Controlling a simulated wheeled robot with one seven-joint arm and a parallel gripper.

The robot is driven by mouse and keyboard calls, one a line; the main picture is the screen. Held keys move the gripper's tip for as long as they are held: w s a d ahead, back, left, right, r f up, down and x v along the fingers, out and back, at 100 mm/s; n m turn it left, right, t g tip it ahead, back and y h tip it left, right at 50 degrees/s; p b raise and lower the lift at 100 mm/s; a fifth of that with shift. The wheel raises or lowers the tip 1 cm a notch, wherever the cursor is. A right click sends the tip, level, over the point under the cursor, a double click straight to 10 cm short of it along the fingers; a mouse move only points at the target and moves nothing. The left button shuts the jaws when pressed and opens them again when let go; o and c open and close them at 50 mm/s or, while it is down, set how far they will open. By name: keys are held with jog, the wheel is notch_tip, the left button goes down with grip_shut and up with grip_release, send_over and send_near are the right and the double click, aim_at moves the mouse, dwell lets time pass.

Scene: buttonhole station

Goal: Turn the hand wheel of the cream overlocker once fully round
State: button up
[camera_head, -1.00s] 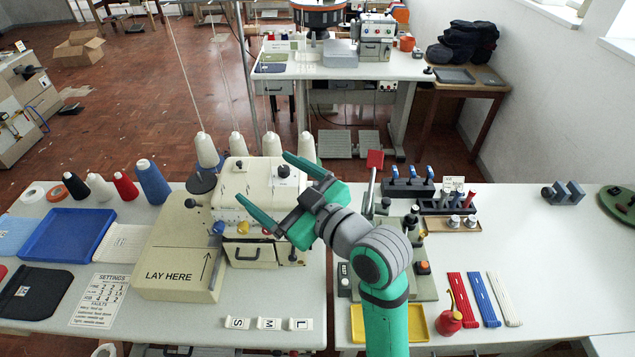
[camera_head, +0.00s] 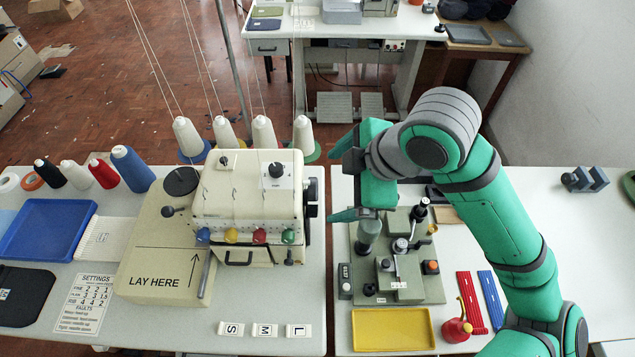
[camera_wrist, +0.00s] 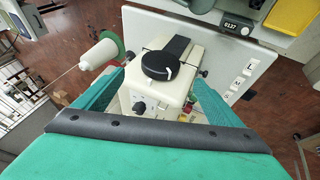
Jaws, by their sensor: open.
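The cream overlocker (camera_head: 245,195) stands on the left table, with coloured dials along its front. Its dark hand wheel (camera_head: 311,205) shows edge-on at the machine's right side. In the wrist view the hand wheel (camera_wrist: 160,65) is a black disc with a white mark, facing the camera. My gripper (camera_head: 341,180) points left at the wheel from just to its right. In the wrist view my gripper (camera_wrist: 158,77) is open and empty, its green fingers spread to either side of the wheel. They look apart from it, but the exact depth gap is hard to tell.
A green buttonhole machine (camera_head: 395,265) sits on the right table below my arm, with a yellow tray (camera_head: 392,330) in front. Thread cones (camera_head: 265,132) stand behind the overlocker with threads rising. A thin pole (camera_head: 232,70) rises there too. A narrow gap separates the tables.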

aim_at(316, 188)
jog(key=x, duration=1)
jog(key=shift+a+f, duration=0.15)
jog(key=shift+a, duration=0.15)
jog(key=c, duration=1.1)
jog(key=shift+o, duration=0.3)
jog(key=shift+g, duration=0.3)
jog(key=g, duration=0.2)
jog(key=w+m+g, duration=0.1)
jog(key=g, duration=0.5)
jog(key=shift+w+m, duration=0.4)
